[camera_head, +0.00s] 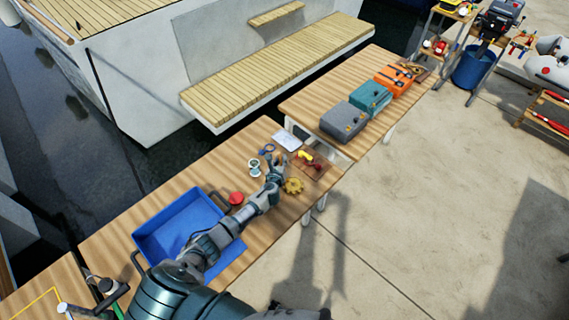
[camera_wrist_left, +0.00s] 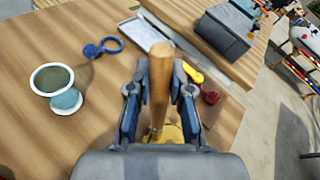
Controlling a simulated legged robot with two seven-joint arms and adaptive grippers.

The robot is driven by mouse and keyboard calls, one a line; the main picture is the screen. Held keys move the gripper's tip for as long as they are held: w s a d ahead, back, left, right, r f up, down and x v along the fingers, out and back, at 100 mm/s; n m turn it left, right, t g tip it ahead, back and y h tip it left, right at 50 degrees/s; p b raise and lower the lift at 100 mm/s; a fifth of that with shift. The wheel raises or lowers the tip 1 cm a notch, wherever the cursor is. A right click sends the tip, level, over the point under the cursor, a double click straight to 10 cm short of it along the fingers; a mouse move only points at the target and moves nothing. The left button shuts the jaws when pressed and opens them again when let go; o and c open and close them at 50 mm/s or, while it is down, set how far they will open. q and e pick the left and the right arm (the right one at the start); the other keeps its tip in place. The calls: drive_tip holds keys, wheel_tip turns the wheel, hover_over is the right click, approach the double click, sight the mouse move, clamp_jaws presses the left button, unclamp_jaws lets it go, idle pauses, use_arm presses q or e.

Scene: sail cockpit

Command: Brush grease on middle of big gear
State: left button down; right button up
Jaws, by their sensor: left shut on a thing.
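My left gripper (camera_head: 276,168) reaches over the wooden table and is shut on a brush. In the left wrist view the brush's wooden handle (camera_wrist_left: 160,80) stands between the fingers of the gripper (camera_wrist_left: 160,112). The yellow big gear (camera_head: 292,186) lies flat on the table, just right of the gripper. In the left wrist view the gear (camera_wrist_left: 172,133) shows partly behind the lower handle. The brush tip is hidden, so I cannot tell whether it touches the gear. An open pot (camera_head: 254,167), white and teal, stands left of the gripper; it also shows in the wrist view (camera_wrist_left: 60,88).
A blue tray (camera_head: 178,222) and a red item (camera_head: 236,198) are nearer. A blue ring (camera_head: 267,149), a white pad (camera_head: 287,140) and a brown board (camera_head: 322,170) with yellow and red pieces lie around the gripper. Toolboxes (camera_head: 343,122) stand on the farther table.

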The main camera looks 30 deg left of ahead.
use_arm(q)
drive_tip(key=shift+w+a+f, duration=0.1)
drive_tip(key=shift+w+a, duration=0.05)
drive_tip(key=shift+a, duration=0.2)
drive_tip(key=shift+s+d+p, duration=0.25)
drive_tip(key=shift+d+p, duration=0.05)
drive_tip(key=shift+d, duration=0.4)
drive_tip(key=shift+s+d+p, duration=0.2)
drive_tip(key=shift+d+p, duration=0.05)
drive_tip(key=shift+d, duration=0.4)
drive_tip(key=d, duration=0.1)
drive_tip(key=s+d, duration=0.1)
drive_tip(key=d, duration=0.1)
drive_tip(key=shift+d+p, duration=0.25)
drive_tip(key=shift+p, duration=0.1)
wheel_tip(320, 180, up, 6)
